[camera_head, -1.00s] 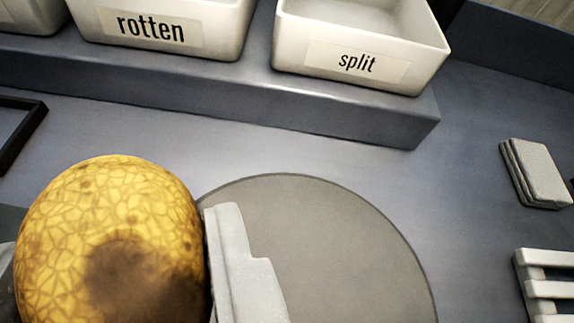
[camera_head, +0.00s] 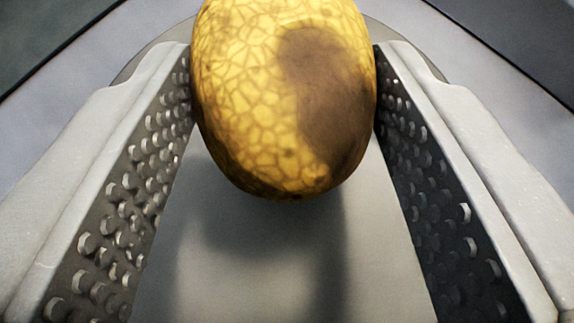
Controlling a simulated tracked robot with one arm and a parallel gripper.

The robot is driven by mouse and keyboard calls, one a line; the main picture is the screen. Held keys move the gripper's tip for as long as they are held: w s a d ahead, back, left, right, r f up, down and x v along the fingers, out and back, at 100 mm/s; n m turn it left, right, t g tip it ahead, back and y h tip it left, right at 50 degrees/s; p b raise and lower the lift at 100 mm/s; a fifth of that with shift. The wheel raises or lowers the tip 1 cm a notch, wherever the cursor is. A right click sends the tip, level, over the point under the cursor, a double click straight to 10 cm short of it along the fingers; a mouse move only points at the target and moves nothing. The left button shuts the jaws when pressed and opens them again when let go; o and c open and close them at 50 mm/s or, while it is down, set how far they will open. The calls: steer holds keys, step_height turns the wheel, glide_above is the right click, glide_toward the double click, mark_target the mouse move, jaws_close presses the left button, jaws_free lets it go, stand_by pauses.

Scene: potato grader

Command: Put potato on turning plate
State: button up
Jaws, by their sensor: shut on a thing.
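The potato (camera_head: 250,95) is yellow with a brown net-like pattern and a large dark brown patch on its right side. It sits between the two fingers of my gripper (camera_head: 284,60), near their tips. The grey fingers have studded inner faces, and both touch the potato's sides. The turning plate (camera_head: 178,32) is a round grey disc. Its curved edge shows behind the potato and fingertips on both sides. My gripper and the potato are over the plate. I cannot tell whether the potato's underside touches it.
A pale grey surface (camera_head: 60,120) lies around the plate. A dark area (camera_head: 40,30) fills the upper left corner and another dark area (camera_head: 530,35) fills the upper right. The labelled bins are out of view. No loose object shows close to the fingers.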

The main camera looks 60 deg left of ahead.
mark_target(281, 171)
steer(key=shift+f, duration=2.05)
steer(key=o, duration=1)
steer(key=shift+f, duration=0.1)
steer(key=shift+b, duration=0.3)
steer(key=p+v, duration=0.1)
steer(key=v, duration=1.1)
steer(key=shift+s, duration=0.1)
